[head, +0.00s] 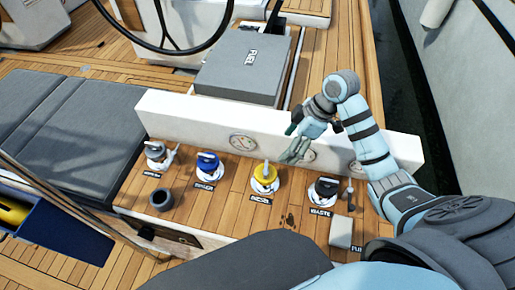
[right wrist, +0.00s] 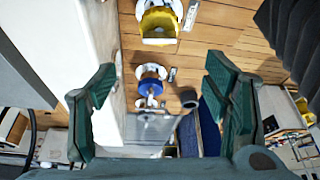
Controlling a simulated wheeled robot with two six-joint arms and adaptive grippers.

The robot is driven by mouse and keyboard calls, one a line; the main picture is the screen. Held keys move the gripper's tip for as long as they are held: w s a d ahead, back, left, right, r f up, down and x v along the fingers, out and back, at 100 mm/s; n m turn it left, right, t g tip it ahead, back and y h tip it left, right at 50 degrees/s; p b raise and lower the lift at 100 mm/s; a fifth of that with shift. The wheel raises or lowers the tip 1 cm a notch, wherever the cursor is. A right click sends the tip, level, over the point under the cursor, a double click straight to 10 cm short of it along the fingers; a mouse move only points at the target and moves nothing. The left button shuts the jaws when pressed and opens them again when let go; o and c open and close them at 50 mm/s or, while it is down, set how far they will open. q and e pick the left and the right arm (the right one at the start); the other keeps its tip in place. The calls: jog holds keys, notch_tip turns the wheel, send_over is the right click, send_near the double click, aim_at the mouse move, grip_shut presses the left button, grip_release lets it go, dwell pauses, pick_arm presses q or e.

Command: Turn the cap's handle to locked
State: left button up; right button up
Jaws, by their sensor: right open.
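Several round deck caps with handles sit in a row on the wooden ledge: a grey one (head: 156,152), a blue one (head: 207,164), a yellow one (head: 265,175) and a black one (head: 326,190). I cannot tell which cap is meant, or read any locked mark. My right gripper (head: 294,143) is open and empty, above and behind the yellow and black caps, touching neither. In the right wrist view, the blue cap (right wrist: 150,84) shows between the open fingers (right wrist: 157,88), farther off, and the yellow cap (right wrist: 159,25) lies above them. My left gripper is out of view.
A low white wall (head: 215,118) with round gauges (head: 242,145) runs behind the caps. A dark grey cup (head: 162,199) stands before the grey cap, and a grey block (head: 341,231) lies near the black cap. A grey box (head: 243,67) sits beyond the wall.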

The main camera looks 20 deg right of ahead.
jog(key=w, duration=0.1)
jog(key=b, duration=0.2)
send_over(268, 172)
jog(key=s+d, duration=0.1)
jog(key=s, duration=0.1)
jog(key=f, duration=0.8)
jog(key=shift+w+d+f, duration=0.15)
jog(key=shift+w, duration=0.1)
jog(key=f, duration=0.1)
jog(key=w+a+f, duration=0.1)
jog(key=f, duration=0.1)
jog(key=w+f, duration=0.1)
jog(key=shift+a+f+b, duration=0.15)
jog(key=shift+f+b, duration=0.05)
jog(key=shift+b, duration=0.2)
jog(key=shift+f, duration=0.15)
jog(key=shift+s, duration=0.15)
jog(key=shift+s+r, duration=0.1)
jog(key=shift+r, duration=0.1)
jog(key=shift+c, duration=1.2)
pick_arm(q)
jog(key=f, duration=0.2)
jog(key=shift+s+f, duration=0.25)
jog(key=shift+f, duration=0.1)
pick_arm(e)
jog(key=c, duration=0.9)
